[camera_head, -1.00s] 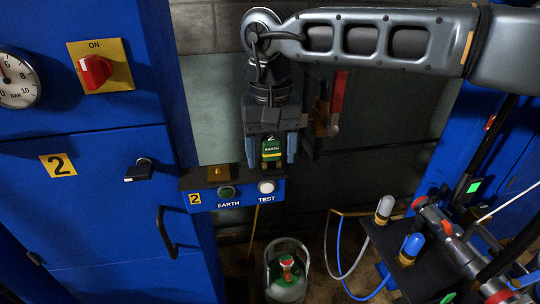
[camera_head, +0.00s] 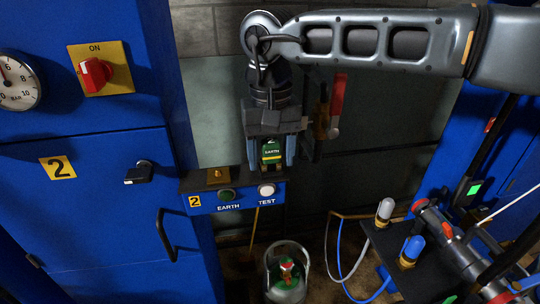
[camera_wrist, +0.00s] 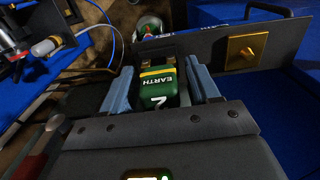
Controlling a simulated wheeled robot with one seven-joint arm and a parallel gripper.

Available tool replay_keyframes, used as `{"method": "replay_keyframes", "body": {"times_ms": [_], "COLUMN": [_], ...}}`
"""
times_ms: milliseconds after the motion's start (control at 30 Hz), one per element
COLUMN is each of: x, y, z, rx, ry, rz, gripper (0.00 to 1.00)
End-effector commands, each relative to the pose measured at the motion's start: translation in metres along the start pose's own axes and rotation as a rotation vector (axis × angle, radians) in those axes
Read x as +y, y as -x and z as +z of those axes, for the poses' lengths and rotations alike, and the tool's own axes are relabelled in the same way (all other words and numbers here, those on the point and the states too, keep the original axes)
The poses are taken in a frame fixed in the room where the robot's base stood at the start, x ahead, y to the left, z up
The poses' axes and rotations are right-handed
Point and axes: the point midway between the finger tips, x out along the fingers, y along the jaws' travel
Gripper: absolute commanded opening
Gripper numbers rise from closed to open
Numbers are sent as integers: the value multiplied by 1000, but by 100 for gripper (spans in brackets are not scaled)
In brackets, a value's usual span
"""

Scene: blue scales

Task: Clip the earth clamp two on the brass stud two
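The green earth clamp two (camera_head: 271,152), with a yellow stripe and EARTH lettering, is upright at the right end of the blue button box; what bears it is hidden. In the wrist view the clamp (camera_wrist: 158,88) shows its 2, with brass-coloured parts at its far end. My gripper (camera_head: 271,156) points down over it with a blue finger on each side. In the wrist view my gripper (camera_wrist: 161,84) shows narrow dark gaps between fingers and clamp, so it looks open around it. The brass stud two (camera_head: 218,175) on its square plate is bare, left of the clamp; it also shows in the wrist view (camera_wrist: 246,52).
The button box (camera_head: 235,204) has a green EARTH button and a white TEST button. A blue cabinet (camera_head: 100,220) with lock and handle stands left. A red-handled lever (camera_head: 338,95) is close right of my gripper. A cylinder (camera_head: 287,272) and hoses are below.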

Motion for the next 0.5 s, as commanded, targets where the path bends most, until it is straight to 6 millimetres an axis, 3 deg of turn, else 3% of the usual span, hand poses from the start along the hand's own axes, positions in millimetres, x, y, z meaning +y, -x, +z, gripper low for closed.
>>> {"method": "replay_keyframes", "body": {"times_ms": [67, 500], "x": [0, 0], "y": [0, 0], "z": [0, 0], "rx": [0, 0], "ry": [0, 0], "rz": [0, 0], "gripper": [53, 10]}}
